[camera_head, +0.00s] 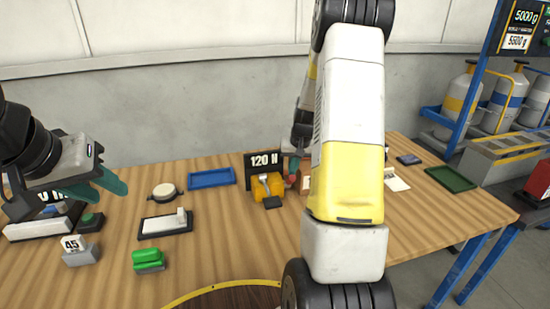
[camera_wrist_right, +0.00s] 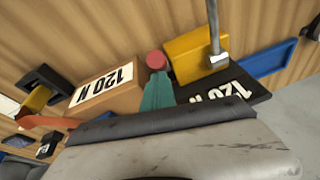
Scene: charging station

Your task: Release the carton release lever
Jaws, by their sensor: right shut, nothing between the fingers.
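A brown carton (camera_wrist_right: 112,97) with a white "120 N" label lies beside my right gripper in the right wrist view. A sliver of it shows behind my arm in the head view (camera_head: 306,184). A red round-ended piece (camera_wrist_right: 156,60) is at the tip of my right gripper's teal fingers (camera_wrist_right: 157,84), which are shut and empty. I cannot tell whether they touch. A yellow block (camera_wrist_right: 190,57) with a metal lever (camera_wrist_right: 214,32) is beside them. The frames do not settle which piece is the carton release lever. My left gripper (camera_head: 105,189) is open and empty above the table's left side.
A black "120 N" sign (camera_head: 263,161) stands behind the yellow block. My right arm hides the middle of the table. A blue tray (camera_head: 211,179), a green block (camera_head: 148,259), a "45" weight (camera_head: 80,250) and a green tray (camera_head: 451,179) are around. The front middle is clear.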

